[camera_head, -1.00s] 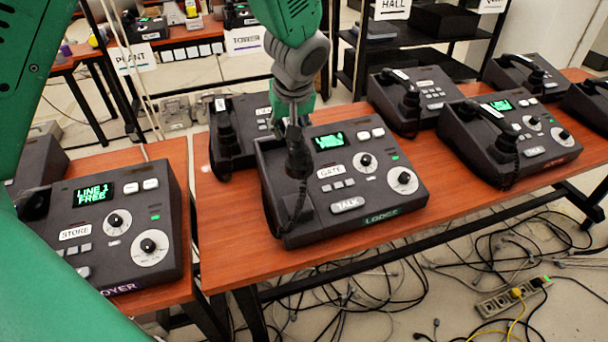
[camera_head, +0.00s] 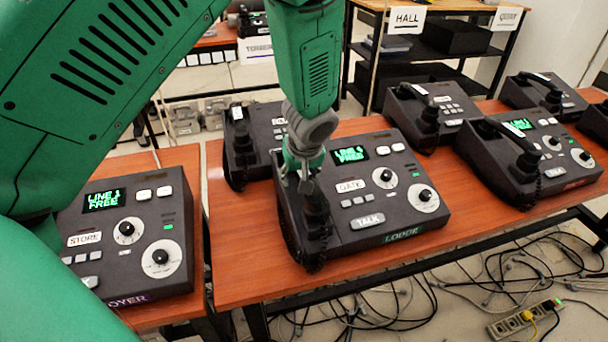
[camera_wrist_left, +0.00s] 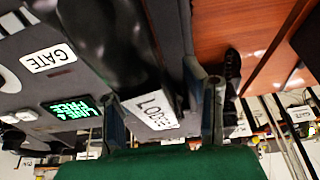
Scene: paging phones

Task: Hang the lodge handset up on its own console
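The lodge console (camera_head: 385,215) stands on the middle table, with a lit green screen and a LODGE tag on its front edge. The dark lodge handset (camera_head: 316,200) lies along the console's left side, with its coiled cord below. My left gripper (camera_head: 302,172) is over the handset's far end. In the left wrist view, the handset's LODGE label (camera_wrist_left: 152,110) is between the two fingers (camera_wrist_left: 165,112), which stand apart, with a gap on the right side. Whether the handset is fully seated is hidden by the gripper. My right gripper is not in view.
The foyer console (camera_head: 130,235) is on the left table, partly behind my arm. Another console (camera_head: 265,135) stands close behind the lodge one. More consoles with handsets, such as the red-tagged one (camera_head: 540,165), are to the right. Cables and a power strip (camera_head: 525,318) lie on the floor.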

